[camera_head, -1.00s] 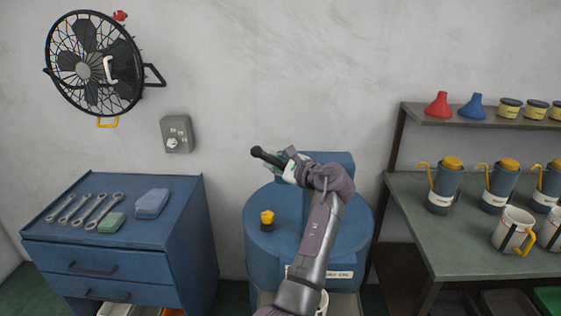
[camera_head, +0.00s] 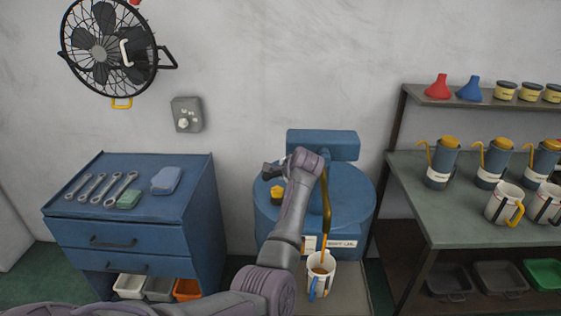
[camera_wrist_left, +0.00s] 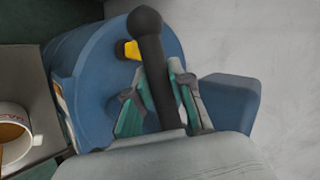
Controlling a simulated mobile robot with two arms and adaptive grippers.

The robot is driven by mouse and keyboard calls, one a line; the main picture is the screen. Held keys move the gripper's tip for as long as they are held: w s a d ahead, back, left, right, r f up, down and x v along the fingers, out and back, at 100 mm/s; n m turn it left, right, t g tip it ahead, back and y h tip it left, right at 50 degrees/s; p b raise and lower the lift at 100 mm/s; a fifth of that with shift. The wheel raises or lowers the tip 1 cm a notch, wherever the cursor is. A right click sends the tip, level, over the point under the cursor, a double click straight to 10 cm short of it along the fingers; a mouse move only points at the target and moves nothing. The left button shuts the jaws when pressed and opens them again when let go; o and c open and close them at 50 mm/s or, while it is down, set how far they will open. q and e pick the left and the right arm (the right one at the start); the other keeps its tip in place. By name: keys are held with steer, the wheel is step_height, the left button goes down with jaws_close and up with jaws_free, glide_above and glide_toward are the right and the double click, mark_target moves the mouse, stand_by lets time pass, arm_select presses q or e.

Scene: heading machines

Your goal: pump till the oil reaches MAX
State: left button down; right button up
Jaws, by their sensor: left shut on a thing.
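The blue oil drum (camera_head: 352,205) stands against the wall, with a blue pump head (camera_head: 322,145) on top. My left gripper (camera_head: 285,167) is over the drum, shut on the dark pump handle (camera_wrist_left: 150,65), whose round knob shows in the left wrist view. A white measuring jug (camera_head: 321,263) with a blue handle stands below the spout (camera_head: 326,205), in front of the drum. Brown oil runs from the spout into the jug. Oil shows inside it, also in the left wrist view (camera_wrist_left: 12,140). I cannot read its level against a MAX mark. My right gripper is out of view.
A blue tool cabinet (camera_head: 150,225) with wrenches stands left. A green-topped bench (camera_head: 450,225) at right holds oil cans and jugs, with trays below. A fan (camera_head: 110,50) hangs on the wall.

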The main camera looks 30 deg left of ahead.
arm_select(q)
steer(key=shift+w+d+f+n+t+h+p, duration=0.15)
steer(key=shift+d+f+n+h+p, duration=0.1)
steer(key=shift+f+h, duration=0.25)
steer(key=shift+w+d+f+n+t+h+p, duration=0.15)
steer(key=shift+f+n+h, duration=0.15)
steer(key=shift+f, duration=0.4)
steer(key=shift+s, duration=0.1)
steer(key=c, duration=1)
jaws_free()
steer(key=shift+r, duration=0.1)
steer(key=v, duration=1.1)
steer(key=shift+s+d+r, duration=0.2)
steer(key=shift+d, duration=0.1)
